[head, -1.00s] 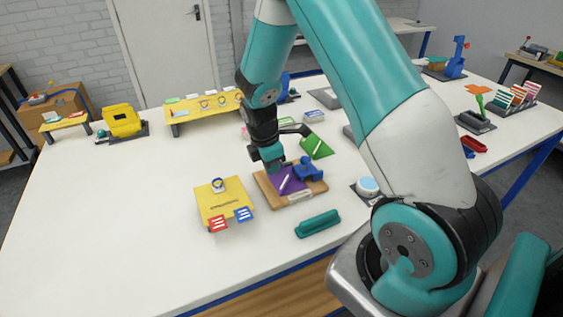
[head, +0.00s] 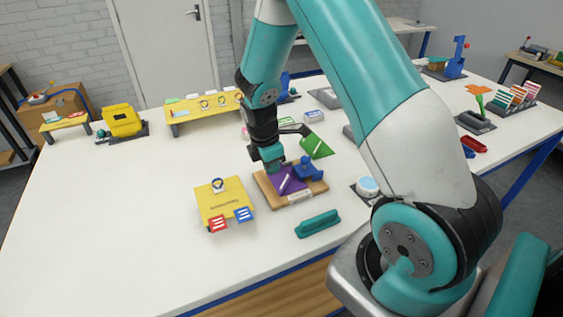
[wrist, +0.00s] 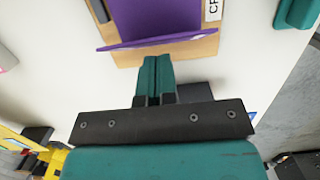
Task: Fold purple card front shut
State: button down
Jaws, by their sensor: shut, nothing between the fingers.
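The purple card (head: 289,181) sits on a wooden board (head: 309,197) with a white label on its near edge. In the wrist view the purple card (wrist: 155,18) shows a flat panel and a raised front panel (wrist: 165,42) seen nearly edge-on. My gripper (head: 274,166) is at the far left side of the card. In the wrist view my gripper (wrist: 158,60) is shut and empty, its fingertips just beside the raised panel. Whether they touch it I cannot tell. A blue clamp-like piece (head: 308,170) stands on the board's right part.
A yellow stand (head: 222,205) with red and blue tags is to the left, and a teal bar (head: 318,223) lies in front. A round white-blue item (head: 367,186) is to the right.

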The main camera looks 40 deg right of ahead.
aim_at(282, 165)
dwell(0.3)
jog(key=shift+s+d+f+b, duration=0.15)
jog(key=shift+d+f, duration=0.15)
jog(key=shift+d, duration=0.2)
jog(key=shift+s+d+f+b, duration=0.15)
jog(key=shift+d+f, duration=0.1)
jog(key=shift+d, duration=0.25)
jog(key=shift+f, duration=0.1)
jog(key=shift+s+d+f+b, duration=0.15)
jog(key=shift+d+f+b, duration=0.2)
jog(key=shift+d+f, duration=0.25)
jog(key=shift+r, duration=0.1)
